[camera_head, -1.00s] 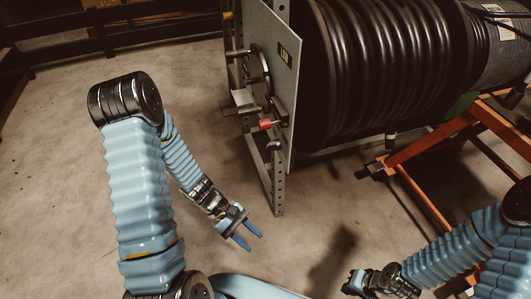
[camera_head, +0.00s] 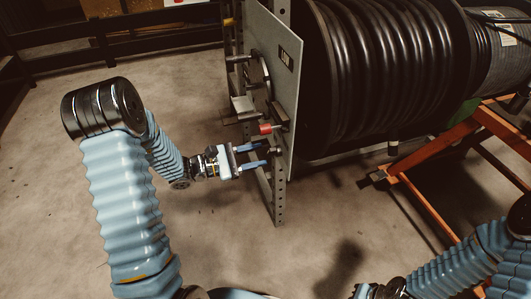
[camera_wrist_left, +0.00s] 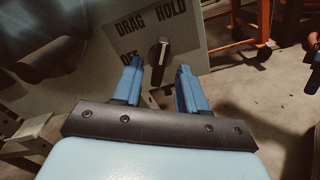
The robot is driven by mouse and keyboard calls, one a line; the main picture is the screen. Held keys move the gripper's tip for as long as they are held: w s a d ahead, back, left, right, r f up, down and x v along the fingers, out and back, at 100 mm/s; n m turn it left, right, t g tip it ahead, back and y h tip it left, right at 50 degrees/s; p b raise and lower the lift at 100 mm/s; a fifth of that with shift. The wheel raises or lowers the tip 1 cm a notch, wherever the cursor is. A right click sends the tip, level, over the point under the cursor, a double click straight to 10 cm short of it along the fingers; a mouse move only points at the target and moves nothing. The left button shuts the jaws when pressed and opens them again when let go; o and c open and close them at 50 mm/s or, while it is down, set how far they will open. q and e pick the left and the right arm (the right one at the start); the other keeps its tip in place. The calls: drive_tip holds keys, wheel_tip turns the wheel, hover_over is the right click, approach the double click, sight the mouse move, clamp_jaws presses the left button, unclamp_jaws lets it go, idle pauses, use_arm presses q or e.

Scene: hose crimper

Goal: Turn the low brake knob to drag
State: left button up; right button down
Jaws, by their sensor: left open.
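The low brake knob (camera_wrist_left: 158,60) is dark with a pale pointer line, on a grey panel marked DRAG, HOLD and OFF in the left wrist view. Its pointer stands nearly upright, leaning slightly right. In the head view a small knob (camera_head: 275,150) shows low on the plate's edge, just past my left fingertips. My left gripper (camera_head: 262,156) is open and empty, fingers pointing at the panel. In the wrist view its blue fingers (camera_wrist_left: 162,84) lie either side of the knob's lower part; contact cannot be told. My right gripper (camera_head: 362,291) is mostly cut off at the bottom edge.
The grey plate (camera_head: 285,100) carries a dark label, a red-tipped handle (camera_head: 265,128) and projecting rods just above my left gripper. A large black hose reel (camera_head: 370,70) stands behind it. An orange frame (camera_head: 430,165) is at right. The floor to the left is clear.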

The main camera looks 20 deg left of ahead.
sight(268, 153)
use_arm(q)
drive_tip(key=shift+x, duration=1.65)
drive_tip(key=shift+c, duration=0.3)
drive_tip(key=c, duration=0.7)
drive_tip(key=shift+o, duration=0.2)
